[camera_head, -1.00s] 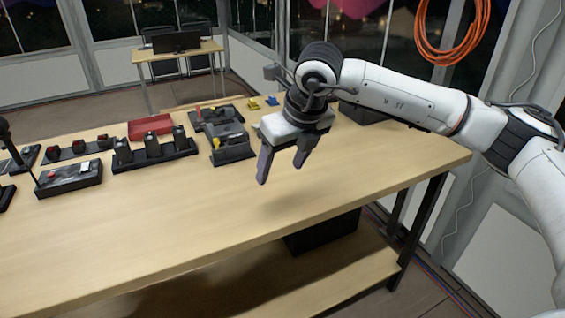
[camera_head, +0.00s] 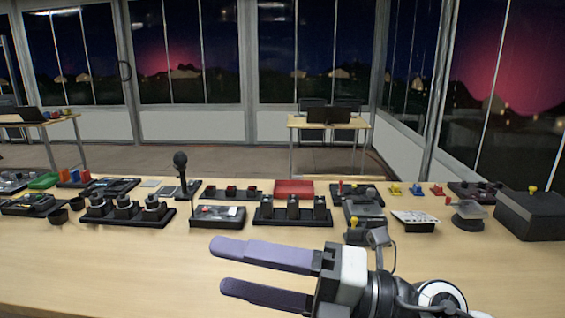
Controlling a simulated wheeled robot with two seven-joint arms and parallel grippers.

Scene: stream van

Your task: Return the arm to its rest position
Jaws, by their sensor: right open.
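My right gripper (camera_head: 235,268) shows in the head view, low and right of the middle, above the near part of the wooden table (camera_head: 110,270). Its two purple-grey fingers point left and are spread apart, with nothing between them. Its white and black wrist runs off the bottom right edge. The fingers are apart from the devices on the table. My left gripper is out of the picture.
The front of the table is clear on the left.

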